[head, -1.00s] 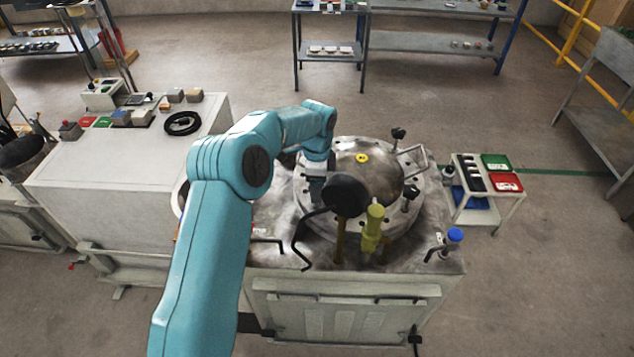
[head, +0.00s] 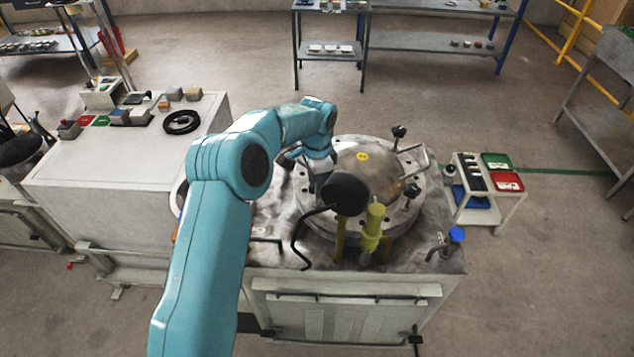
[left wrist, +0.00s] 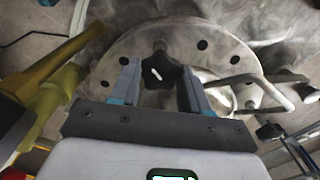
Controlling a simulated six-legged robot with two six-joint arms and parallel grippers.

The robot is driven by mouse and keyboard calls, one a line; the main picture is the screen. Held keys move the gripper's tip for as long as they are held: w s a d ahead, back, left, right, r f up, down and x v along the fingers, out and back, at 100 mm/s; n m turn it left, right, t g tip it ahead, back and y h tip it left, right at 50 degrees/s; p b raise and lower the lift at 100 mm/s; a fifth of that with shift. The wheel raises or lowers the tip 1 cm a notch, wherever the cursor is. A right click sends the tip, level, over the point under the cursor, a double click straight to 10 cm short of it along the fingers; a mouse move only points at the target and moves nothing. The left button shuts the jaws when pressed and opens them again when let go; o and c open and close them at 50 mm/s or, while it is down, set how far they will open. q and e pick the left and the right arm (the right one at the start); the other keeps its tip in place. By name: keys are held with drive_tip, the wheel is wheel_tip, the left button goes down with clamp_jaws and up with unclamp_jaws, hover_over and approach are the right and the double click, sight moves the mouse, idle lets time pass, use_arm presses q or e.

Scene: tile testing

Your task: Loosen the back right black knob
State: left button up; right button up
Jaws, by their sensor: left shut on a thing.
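A round metal lid (head: 365,165) with a bolted flange sits on the test bench. Black knobs stand around it: one at the back right (head: 398,132) and one at the front right (head: 411,191) in the head view. My left gripper (head: 316,188) is at the lid's left side, partly hidden by a black round gauge. In the left wrist view my left gripper (left wrist: 162,88) is shut on a black star knob (left wrist: 162,72), one finger on each side. That knob is hidden in the head view. My right gripper is out of view.
Yellow valve parts (head: 373,228) and the black gauge (head: 346,188) stand close in front of the gripper. A bent metal handle (left wrist: 250,88) is right of the gripped knob. A blue-capped fitting (head: 455,235) is at the bench's right corner.

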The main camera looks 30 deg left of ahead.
use_arm(q)
drive_tip(key=n+b, duration=0.1)
drive_tip(key=n, duration=0.5)
drive_tip(key=shift+f, duration=0.1)
drive_tip(key=n, duration=0.5)
drive_tip(key=shift+n, duration=0.4)
idle(0.3)
drive_tip(key=o, duration=1.1)
drive_tip(key=shift+c, duration=0.2)
drive_tip(key=shift+r, duration=0.2)
